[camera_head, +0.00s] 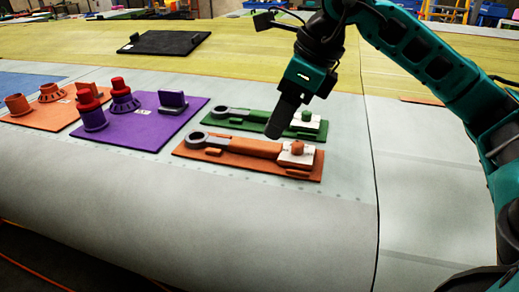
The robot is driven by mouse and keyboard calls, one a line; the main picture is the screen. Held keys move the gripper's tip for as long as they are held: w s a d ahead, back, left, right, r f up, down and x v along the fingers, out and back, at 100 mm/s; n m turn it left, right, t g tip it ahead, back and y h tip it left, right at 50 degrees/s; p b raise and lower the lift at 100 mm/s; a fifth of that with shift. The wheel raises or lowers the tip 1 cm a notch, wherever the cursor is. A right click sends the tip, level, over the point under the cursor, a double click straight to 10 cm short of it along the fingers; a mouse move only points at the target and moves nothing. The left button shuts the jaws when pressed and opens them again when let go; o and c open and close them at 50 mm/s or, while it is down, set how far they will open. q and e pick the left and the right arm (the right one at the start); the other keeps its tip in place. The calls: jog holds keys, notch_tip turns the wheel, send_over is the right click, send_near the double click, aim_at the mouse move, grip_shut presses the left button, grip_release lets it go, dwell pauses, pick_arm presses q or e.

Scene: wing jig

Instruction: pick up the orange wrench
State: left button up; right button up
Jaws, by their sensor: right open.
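The orange wrench (250,146) lies on an orange mat (230,166), with its grey ring end to the left. Its right end is at a pale block with an orange knob (297,147). My right gripper (277,132) points down from the upper right. Its dark fingers end just behind the wrench's handle in the picture and overlap the green wrench behind it. It is open and holds nothing I can see. I cannot tell how high it is above the mats. My left gripper is not in view.
A green wrench (238,114) lies on a green mat just behind. To the left are a purple mat (150,127) with red-and-purple parts and an orange mat (60,116) with orange parts. A black mat (165,42) lies farther back. The pale wing surface in front is clear.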

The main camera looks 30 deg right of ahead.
aim_at(260, 144)
jog(key=shift+w+a+x, duration=0.1)
jog(key=shift+x, duration=1.5)
jog(key=shift+w+a+x, duration=0.15)
jog(key=shift+x, duration=1.4)
jog(key=shift+r, duration=0.1)
grip_shut()
jog(key=shift+r, duration=0.1)
